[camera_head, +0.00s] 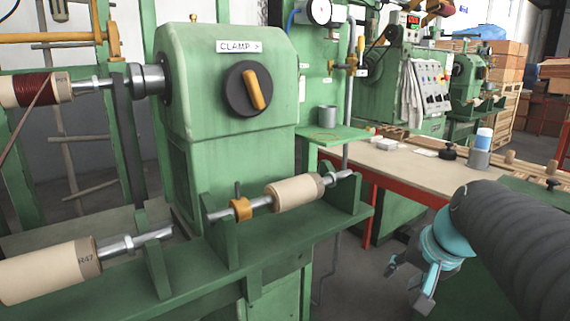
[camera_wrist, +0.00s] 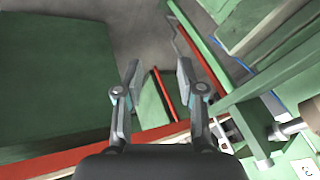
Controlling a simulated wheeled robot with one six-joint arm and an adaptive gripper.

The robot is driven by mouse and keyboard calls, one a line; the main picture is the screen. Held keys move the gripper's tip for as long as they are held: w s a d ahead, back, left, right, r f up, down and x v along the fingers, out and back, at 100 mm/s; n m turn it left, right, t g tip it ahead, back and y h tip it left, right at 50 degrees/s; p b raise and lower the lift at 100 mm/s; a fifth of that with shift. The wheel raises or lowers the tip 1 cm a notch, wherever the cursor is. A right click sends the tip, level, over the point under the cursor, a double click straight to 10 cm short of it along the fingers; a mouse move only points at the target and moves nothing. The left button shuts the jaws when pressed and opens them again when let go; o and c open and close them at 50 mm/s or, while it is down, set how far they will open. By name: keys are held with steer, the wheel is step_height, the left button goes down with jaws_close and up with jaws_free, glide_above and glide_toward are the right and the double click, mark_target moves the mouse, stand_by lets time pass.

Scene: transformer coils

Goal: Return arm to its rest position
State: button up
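My gripper (camera_head: 411,276) is at the lower right of the head view, at the end of my dark ribbed arm. In the wrist view, my gripper (camera_wrist: 158,75) has its two fingers apart with a gap between them. Nothing is held between the fingers. It hangs in free air to the right of the green machine (camera_head: 228,100) with the CLAMP label. A cream coil (camera_head: 294,192) sits on a shaft across the green cradle (camera_head: 290,235), apart from my gripper.
A workbench (camera_head: 410,168) with a red frame stands behind my gripper and holds a grey cup (camera_head: 479,158). Another cream coil (camera_head: 45,272) marked R47 lies at the lower left. A coil with dark red wire (camera_head: 30,89) is mounted on the machine's spindle. Grey floor shows below.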

steer(key=s+a+f+n, duration=0.2)
steer(key=s+a+n, duration=0.1)
steer(key=s, duration=0.3)
steer(key=s+a+f+n+h, duration=0.1)
steer(key=s+a+f+n, duration=0.1)
steer(key=s, duration=0.4)
steer(key=shift+s+a+f+n+h, duration=0.35)
steer(key=shift+a+f, duration=0.2)
steer(key=shift+f, duration=0.3)
